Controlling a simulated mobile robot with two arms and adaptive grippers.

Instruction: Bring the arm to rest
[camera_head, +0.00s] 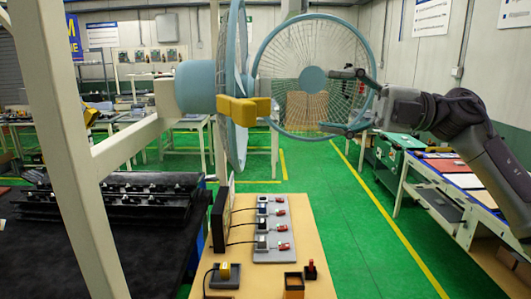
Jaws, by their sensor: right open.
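My right arm (460,112) comes in from the right edge and reaches toward the middle of the view. Its gripper (338,101) is open, with one finger above the other and nothing visible between them. It is in the air, and its fingers overlap the right side of a round blue wire fan guard (282,33) in the picture. I cannot tell whether they touch it. My left arm and gripper are not in view.
A cream frame (66,130) carries a blue fan body (194,86) with a yellow part (243,109). Below stands a wooden bench (309,211) with grey fixtures. A black table is left, a workbench (445,187) right. Green floor lies between.

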